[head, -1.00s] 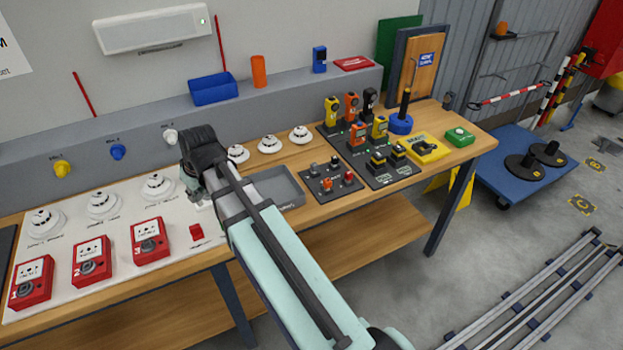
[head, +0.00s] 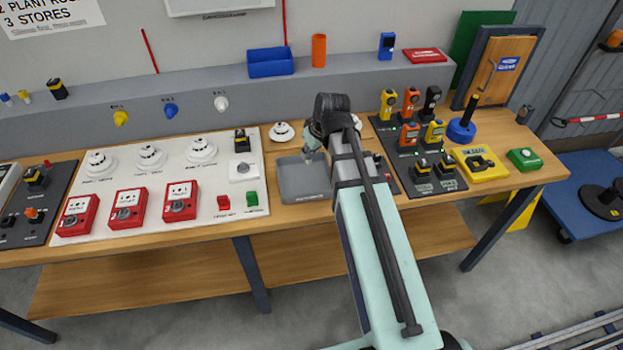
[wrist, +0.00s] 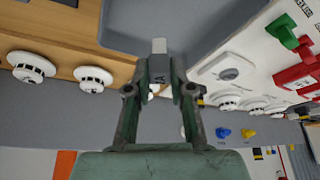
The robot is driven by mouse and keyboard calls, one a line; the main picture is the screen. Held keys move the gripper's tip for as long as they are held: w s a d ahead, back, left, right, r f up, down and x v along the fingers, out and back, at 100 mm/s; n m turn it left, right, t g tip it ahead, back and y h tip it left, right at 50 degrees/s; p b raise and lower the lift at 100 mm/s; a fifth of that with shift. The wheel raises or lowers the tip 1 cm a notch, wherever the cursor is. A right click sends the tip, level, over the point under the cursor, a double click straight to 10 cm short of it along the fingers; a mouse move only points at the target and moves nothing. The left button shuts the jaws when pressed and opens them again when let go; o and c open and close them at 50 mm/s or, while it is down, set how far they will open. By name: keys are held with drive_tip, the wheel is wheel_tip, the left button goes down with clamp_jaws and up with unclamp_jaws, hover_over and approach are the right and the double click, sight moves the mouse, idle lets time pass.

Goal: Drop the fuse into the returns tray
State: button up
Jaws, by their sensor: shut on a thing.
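The fuse (wrist: 159,47) is a small piece with a pale end and a darker grey part, and it is between my fingers in the wrist view. My gripper (wrist: 160,82) is shut on it. In the head view my gripper (head: 312,157) is above the grey returns tray (head: 302,195), near its back edge. The tray also shows in the wrist view (wrist: 205,14), beyond the fuse. The fuse is too small or hidden to make out in the head view. My arm covers part of the tray's right side.
A white panel (head: 120,182) with red call points and detectors lies left of the tray. A detector (head: 282,131) stands behind it. A dark board (head: 390,182) is partly hidden to the right. A blue bin (head: 270,62) is on the back ledge.

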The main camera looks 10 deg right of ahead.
sight(310, 162)
drive_tip(key=shift+f+b, duration=1.45)
drive_tip(key=shift+f, duration=1.05)
drive_tip(key=o, duration=0.9)
drive_tip(key=v, duration=1.2)
